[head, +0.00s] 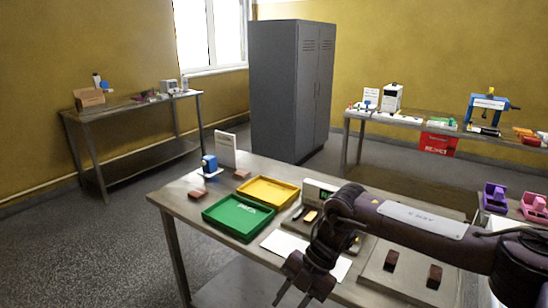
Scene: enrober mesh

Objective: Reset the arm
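My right arm comes in from the right and reaches across the front of the metal table (176,205). My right gripper (292,298) hangs low at the bottom edge of the head view, in front of the table. Its two fingers are apart with nothing seen between them; the tips are close to the picture's edge. My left gripper is not in view.
The table holds a green tray (238,231), a yellow tray (268,207), a blue device (209,165), and brown blocks (434,277). My arm partly hides a device with a display (318,193). A grey cabinet (275,90) stands behind. Floor at left is clear.

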